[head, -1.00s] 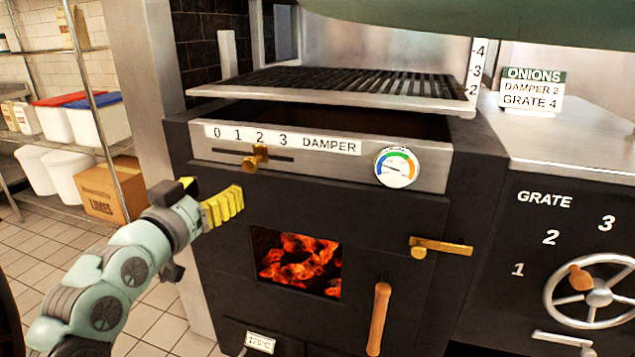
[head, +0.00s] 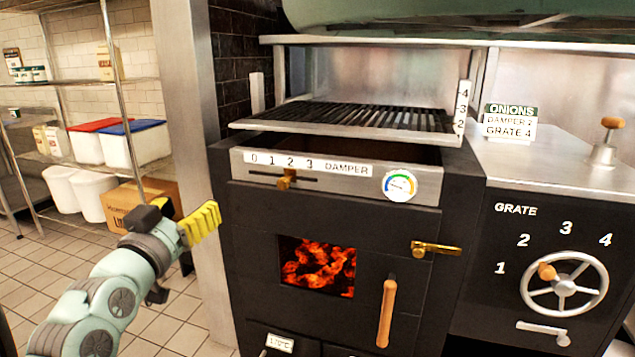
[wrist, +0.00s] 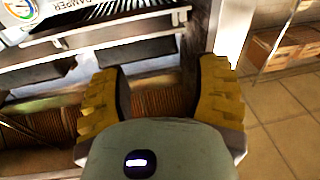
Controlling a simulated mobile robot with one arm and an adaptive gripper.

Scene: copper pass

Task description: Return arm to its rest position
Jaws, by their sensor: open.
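My gripper (head: 203,222) is at the left of the black charcoal oven (head: 255,225), in front of the steel post. In the wrist view my gripper (wrist: 160,100) has its two yellow fingers spread apart with nothing between them. My green-grey arm reaches up from the lower left of the head view. The damper slider's brass knob (head: 286,180) stands at about 2 on the damper scale (head: 300,162). My gripper is apart from it. The grate wheel (head: 564,284) is at the right, with its wooden knob toward the upper left, clear of my gripper.
The steel post (head: 190,110) stands close behind my gripper. A wire shelf (head: 80,85) with tubs and a cardboard box (head: 125,198) is at the left. The oven door handle (head: 386,312) and brass latch (head: 436,248) stick out. Tiled floor (head: 30,300) is open at the lower left.

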